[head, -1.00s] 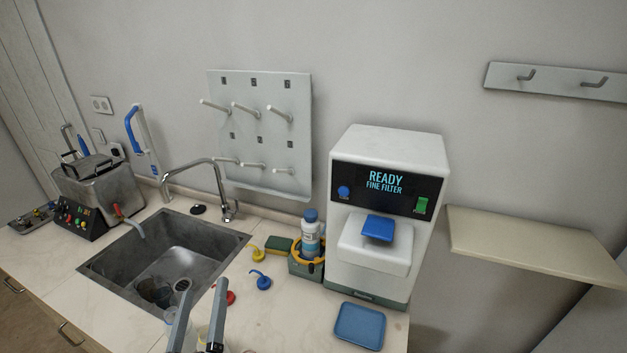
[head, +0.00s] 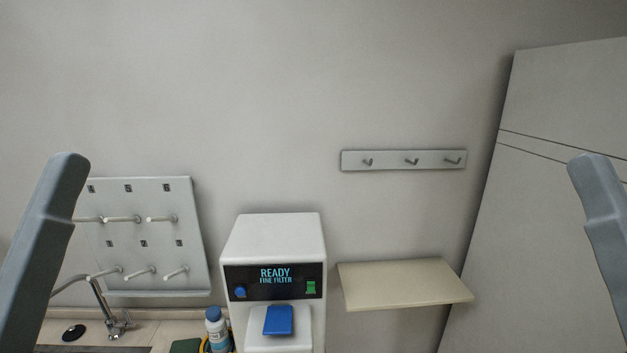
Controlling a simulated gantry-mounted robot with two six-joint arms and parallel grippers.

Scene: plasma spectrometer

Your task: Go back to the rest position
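A grey part of my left arm (head: 42,240) rises along the left edge of the head view. A grey part of my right arm (head: 602,240) stands at the right edge. Both arms are wide apart, raised and clear of the bench. Neither gripper's fingertips can be made out, so what they hold, if anything, is hidden. The white spectrometer (head: 272,238) stands between the arms, lower down. Its screen reads READY, FINE FILTER, and a blue tab (head: 278,320) sits on its front.
A pegboard (head: 150,205) and a hook rail (head: 390,161) hang on the wall. A beige shelf (head: 400,284) is right of the machine. A white-and-blue bottle (head: 216,330) and a tap (head: 112,322) are at lower left. A tall cabinet (head: 550,230) stands right.

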